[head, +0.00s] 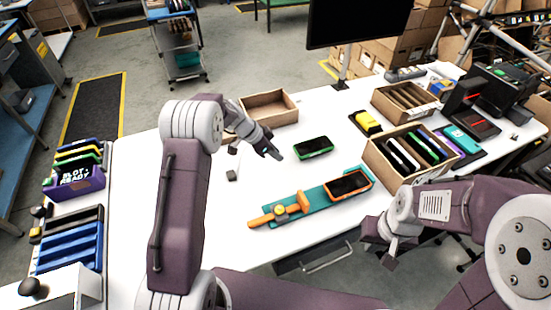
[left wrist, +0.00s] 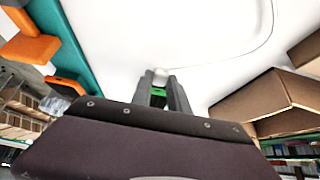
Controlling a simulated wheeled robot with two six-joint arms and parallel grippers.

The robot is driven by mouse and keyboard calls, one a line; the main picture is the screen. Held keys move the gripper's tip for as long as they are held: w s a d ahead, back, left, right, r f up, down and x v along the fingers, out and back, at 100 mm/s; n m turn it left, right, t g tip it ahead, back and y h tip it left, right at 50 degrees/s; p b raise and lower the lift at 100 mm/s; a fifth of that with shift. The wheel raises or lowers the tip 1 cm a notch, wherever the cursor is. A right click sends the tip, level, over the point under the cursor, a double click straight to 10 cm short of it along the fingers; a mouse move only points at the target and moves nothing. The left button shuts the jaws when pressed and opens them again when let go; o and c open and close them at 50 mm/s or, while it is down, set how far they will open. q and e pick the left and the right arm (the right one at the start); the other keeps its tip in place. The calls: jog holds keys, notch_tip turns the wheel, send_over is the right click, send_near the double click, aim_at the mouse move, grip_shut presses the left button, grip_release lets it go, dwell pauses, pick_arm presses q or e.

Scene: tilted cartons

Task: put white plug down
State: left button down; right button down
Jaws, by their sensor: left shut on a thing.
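My left gripper (head: 272,153) is low over the white table, just left of a green-edged dark phone (head: 314,147). In the left wrist view its two fingers (left wrist: 162,92) are closed around a small rounded white piece, which looks like the white plug (left wrist: 160,75). A bit of green shows between the fingers below it. The plug cannot be made out in the head view. I cannot tell whether it touches the table. My right gripper (head: 386,248) is beyond the table's front edge at right, and its fingers are not clear.
A teal board (head: 328,198) with an orange tool and an orange-edged phone lies in front. A tilted carton (head: 410,181) with phones is at right.

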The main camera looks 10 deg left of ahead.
pick_arm(q)
notch_tip(320, 180, down, 3)
jog(key=shift+f, duration=0.3)
jog(key=c, duration=1.3)
grip_release()
jog(key=shift+o, duration=0.2)
